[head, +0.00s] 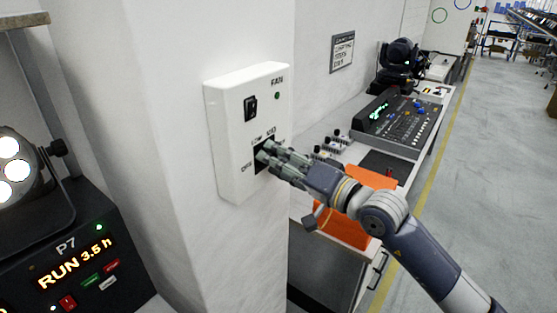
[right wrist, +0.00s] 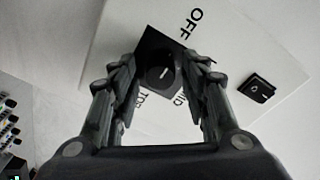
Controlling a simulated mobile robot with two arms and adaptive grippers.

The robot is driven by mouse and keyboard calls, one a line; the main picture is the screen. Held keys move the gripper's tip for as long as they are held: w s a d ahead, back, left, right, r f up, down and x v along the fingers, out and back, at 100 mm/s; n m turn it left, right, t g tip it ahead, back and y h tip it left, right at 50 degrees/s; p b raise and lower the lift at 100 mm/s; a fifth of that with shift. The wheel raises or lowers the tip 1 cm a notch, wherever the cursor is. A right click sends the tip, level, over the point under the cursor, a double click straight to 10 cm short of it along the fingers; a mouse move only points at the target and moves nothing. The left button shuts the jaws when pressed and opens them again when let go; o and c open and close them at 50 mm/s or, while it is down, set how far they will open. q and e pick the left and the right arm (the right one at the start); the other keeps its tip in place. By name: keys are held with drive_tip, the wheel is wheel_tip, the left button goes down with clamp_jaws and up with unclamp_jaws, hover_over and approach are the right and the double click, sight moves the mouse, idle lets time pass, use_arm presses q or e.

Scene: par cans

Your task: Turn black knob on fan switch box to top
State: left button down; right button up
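The white fan switch box (head: 232,125) is fixed to a pale pillar, marked FAN. Its black knob (right wrist: 160,75) sits on a dark square plate and carries a short white mark. OFF, MID and a partly covered label that seems to read TOP are printed around it in the right wrist view. In the head view my right gripper (head: 263,158) reaches the plate from the right and hides the knob. In the right wrist view its fingers (right wrist: 160,78) stand on both sides of the knob, apparently with gaps. My left gripper is not in view.
A black rocker switch (head: 251,107) and a green light (head: 277,96) are on the same box. A dark console (head: 75,260) with lit text stands at lower left. A bench with a mixing desk (head: 400,122) and an orange item (head: 345,225) lies behind my right arm.

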drive_tip(key=c, duration=0.7)
